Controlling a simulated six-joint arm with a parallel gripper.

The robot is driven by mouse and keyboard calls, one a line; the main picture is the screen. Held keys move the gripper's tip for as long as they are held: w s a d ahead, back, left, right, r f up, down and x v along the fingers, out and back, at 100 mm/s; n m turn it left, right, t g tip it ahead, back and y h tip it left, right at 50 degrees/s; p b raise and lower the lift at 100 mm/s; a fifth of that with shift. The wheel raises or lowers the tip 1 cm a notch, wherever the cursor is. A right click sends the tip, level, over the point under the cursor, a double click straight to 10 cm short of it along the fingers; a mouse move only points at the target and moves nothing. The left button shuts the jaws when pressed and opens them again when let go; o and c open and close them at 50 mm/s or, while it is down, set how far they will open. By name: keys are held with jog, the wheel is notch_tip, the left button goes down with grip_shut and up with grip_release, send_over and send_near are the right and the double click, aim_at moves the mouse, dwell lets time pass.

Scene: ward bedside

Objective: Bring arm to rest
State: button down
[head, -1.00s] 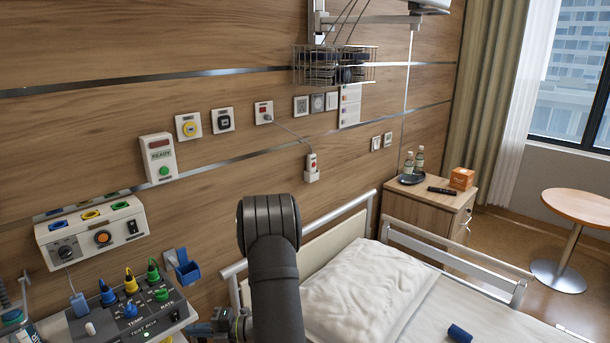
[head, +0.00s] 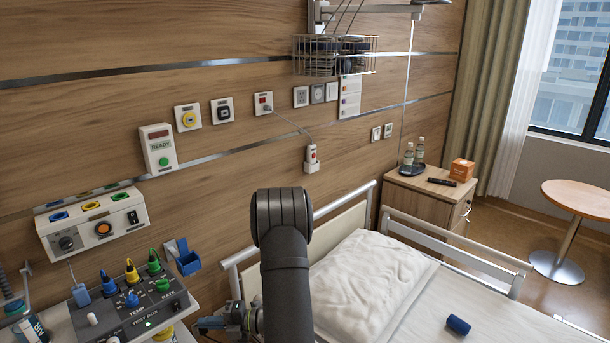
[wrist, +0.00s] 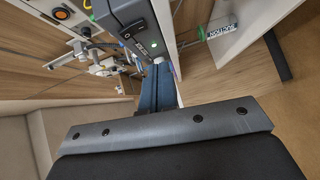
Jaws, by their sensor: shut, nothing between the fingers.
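My arm (head: 285,255) rises in the lower middle of the head view, its rounded joint in front of the wall and the bed's head end. My gripper (head: 203,324) shows partly at the lower left of the arm, beside the test box; my arm hides part of it. In the wrist view my gripper (wrist: 157,70) appears as two dark blue fingers side by side, closed with nothing between them. The fingers are close below the test box (wrist: 128,30) in that picture; whether they touch it I cannot tell.
The test box (head: 150,322) with coloured plugs stands at lower left, below a wall unit (head: 95,228) and a blue holder (head: 185,258). The bed with its pillow (head: 360,280) is right of my arm. A bedside cabinet (head: 425,205) and round table (head: 580,200) stand farther right.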

jog(key=d+r, duration=0.2)
jog(key=d, duration=0.5)
jog(key=s+a+r+m+t+h, duration=0.1)
jog(key=s+m+t, duration=0.3)
jog(key=m, duration=0.9)
jog(key=s+a+r+m+t+h, duration=0.1)
jog(key=s+a+m+t+h, duration=0.2)
jog(key=m+t, duration=0.4)
jog(key=shift+s+a+m+t+h, duration=0.4)
jog(key=shift+s+m+h, duration=0.3)
jog(key=shift+m, duration=2.3)
jog(key=shift+s, duration=0.1)
